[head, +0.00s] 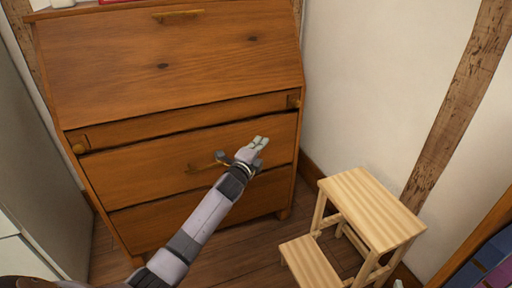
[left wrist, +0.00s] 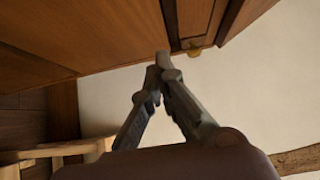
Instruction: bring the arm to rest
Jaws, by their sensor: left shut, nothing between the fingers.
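My left arm reaches up from the bottom of the head view to the front of a wooden bureau (head: 180,70). My left gripper (head: 259,142) is shut and empty, in front of the upper drawer's right part. In the left wrist view the left gripper's fingertips (left wrist: 163,58) meet, with nothing between them. The bureau's wood (left wrist: 110,35) fills the top left there. Whether the gripper touches the drawer front cannot be told. My right gripper is not in view.
A pale wooden step stool (head: 370,208) stands on the floor right of the bureau. A brass drawer handle (head: 208,164) is close to my left wrist. A white wall (head: 380,80) is at the right. A grey cabinet (head: 35,150) stands at the left. A bookcase edge (head: 480,255) is lower right.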

